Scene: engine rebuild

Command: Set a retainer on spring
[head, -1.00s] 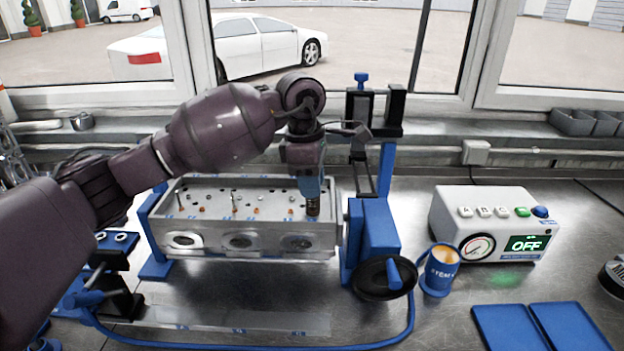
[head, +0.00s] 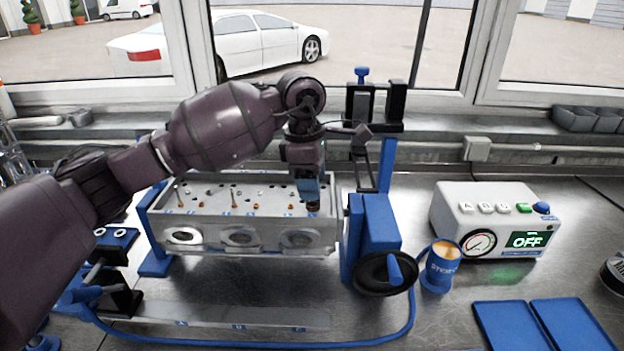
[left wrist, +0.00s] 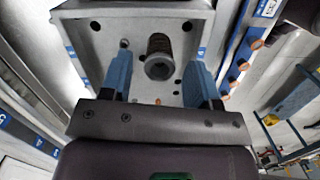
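The cylinder head (head: 270,239) is a grey metal block in a blue stand. My left gripper (head: 311,195) is low over its right end. In the left wrist view my left gripper (left wrist: 158,88) has its two blue fingers wide apart, with a dark coil spring (left wrist: 157,44) between them and a gap on each side. The spring's near end carries a dark round piece with a hole, perhaps the retainer (left wrist: 158,68); I cannot tell it surely from the spring. In the head view the fingers partly hide the dark spring (head: 313,208). My right gripper is not in view.
A blue press with a black handwheel (head: 384,273) stands right of the head. A blue cup (head: 440,270), a control box (head: 497,220) reading OFF and two blue trays (head: 512,327) are further right. A blue hose (head: 250,346) runs along the front.

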